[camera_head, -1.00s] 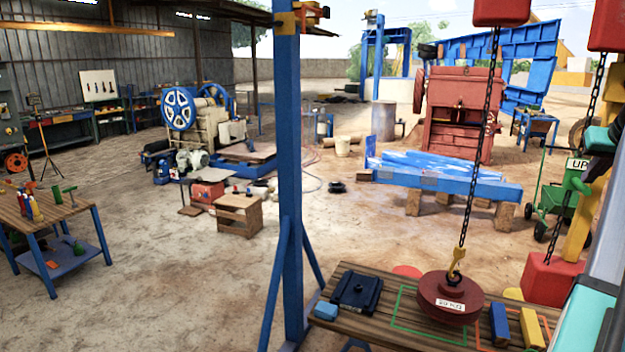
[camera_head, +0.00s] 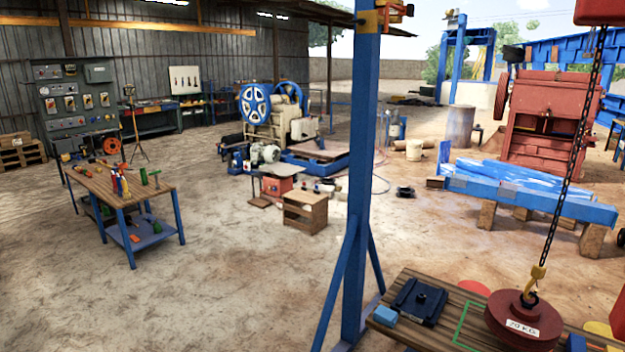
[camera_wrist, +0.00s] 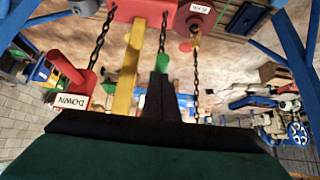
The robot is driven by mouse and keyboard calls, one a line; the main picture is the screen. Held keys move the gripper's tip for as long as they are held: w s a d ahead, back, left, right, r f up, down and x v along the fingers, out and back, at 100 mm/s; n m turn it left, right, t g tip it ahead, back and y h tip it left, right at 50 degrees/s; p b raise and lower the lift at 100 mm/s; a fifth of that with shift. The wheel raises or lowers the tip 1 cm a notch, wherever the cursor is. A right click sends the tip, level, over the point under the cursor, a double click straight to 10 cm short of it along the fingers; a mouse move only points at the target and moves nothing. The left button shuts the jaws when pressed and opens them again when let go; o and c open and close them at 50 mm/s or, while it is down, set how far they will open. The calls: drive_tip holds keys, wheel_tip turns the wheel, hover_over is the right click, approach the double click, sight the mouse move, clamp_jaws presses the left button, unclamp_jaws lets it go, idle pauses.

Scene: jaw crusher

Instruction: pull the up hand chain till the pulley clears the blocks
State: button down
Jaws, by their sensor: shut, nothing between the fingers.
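The dark red pulley (camera_head: 523,322), tagged 70 KG, is at the wooden bench by the lower right edge of the head view. A yellow hook (camera_head: 534,280) on a dark chain (camera_head: 575,150) holds it. I cannot tell whether it touches the bench. A blue block (camera_head: 576,343) is beside it, partly cut off. The wrist view is upside down. It shows the pulley (camera_wrist: 196,18), a red handle tagged DOWN (camera_wrist: 72,85), and a chain (camera_wrist: 162,34) meeting a green handle (camera_wrist: 162,62). My gripper (camera_wrist: 160,82) is shut and empty, overlapping the green handle in view.
A blue post (camera_head: 362,170) stands left of the bench (camera_head: 400,338). A dark blue block part (camera_head: 419,301) lies on the bench. A yellow post (camera_wrist: 130,70) is close to my gripper. A tool table (camera_head: 145,192) stands at left; open ground lies between.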

drive_tip(key=shift+f, duration=0.85)
drive_tip(key=s+a, duration=0.1)
drive_tip(key=s+a+p, duration=0.1)
drive_tip(key=s+a, duration=0.1)
drive_tip(key=s, duration=0.1)
drive_tip(key=shift+r, duration=0.35)
drive_tip(key=p+v, duration=0.3)
drive_tip(key=v, duration=0.3)
drive_tip(key=shift+r+p, duration=0.25)
drive_tip(key=shift+p, duration=0.15)
idle(0.6)
